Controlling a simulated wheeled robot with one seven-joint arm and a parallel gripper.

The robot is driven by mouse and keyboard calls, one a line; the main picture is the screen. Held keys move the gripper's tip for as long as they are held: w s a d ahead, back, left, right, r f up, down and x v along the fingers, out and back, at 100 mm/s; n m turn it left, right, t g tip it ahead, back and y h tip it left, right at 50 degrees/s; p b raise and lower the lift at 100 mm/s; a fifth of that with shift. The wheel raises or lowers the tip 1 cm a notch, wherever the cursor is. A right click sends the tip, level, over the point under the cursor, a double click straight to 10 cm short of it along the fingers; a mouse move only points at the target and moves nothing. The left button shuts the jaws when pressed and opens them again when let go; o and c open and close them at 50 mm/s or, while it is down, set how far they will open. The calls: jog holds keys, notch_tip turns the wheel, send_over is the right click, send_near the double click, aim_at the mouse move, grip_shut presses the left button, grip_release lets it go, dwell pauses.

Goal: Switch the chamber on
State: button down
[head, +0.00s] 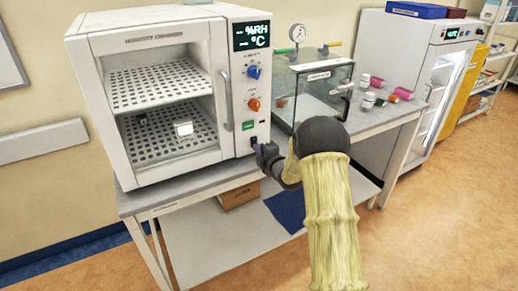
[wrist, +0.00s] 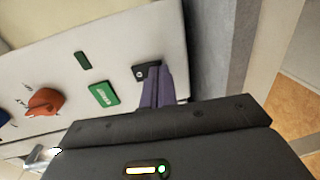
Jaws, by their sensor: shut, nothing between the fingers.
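The humidity chamber (head: 150,40) stands on the bench, a white box with a glass door. Its display (head: 251,36) is lit, showing dashes beside %RH and °C. Below are a blue knob (head: 253,72), an orange knob (head: 254,104) and a green label or button (head: 248,125). A small black switch (wrist: 142,73) sits low on the panel. My gripper (wrist: 157,85) is shut and empty, its fingertips right at this switch and partly covering it. I cannot tell whether they touch it. In the head view my gripper (head: 258,148) is at the panel's lower right.
A glass-sided box with a gauge (head: 312,85) stands right of the chamber, close to my arm. Several small bottles (head: 366,101) lie or stand farther right on the bench (head: 392,113). A white clear-fronted cabinet (head: 405,70) is at the back right. A cardboard box (head: 240,194) sits underneath.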

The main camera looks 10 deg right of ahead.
jog(key=shift+f+b, duration=0.1)
jog(key=shift+b, duration=0.25)
jog(key=shift+w+f+b, duration=0.1)
jog(key=shift+f+b, duration=0.05)
jog(key=shift+b, duration=0.3)
jog(key=shift+r, duration=0.25)
jog(key=shift+f, duration=0.15)
jog(key=f+b+v, duration=0.3)
jog(key=b+v, duration=0.1)
jog(key=v, duration=0.9)
jog(key=shift+s, duration=0.45)
jog(key=shift+d, duration=0.1)
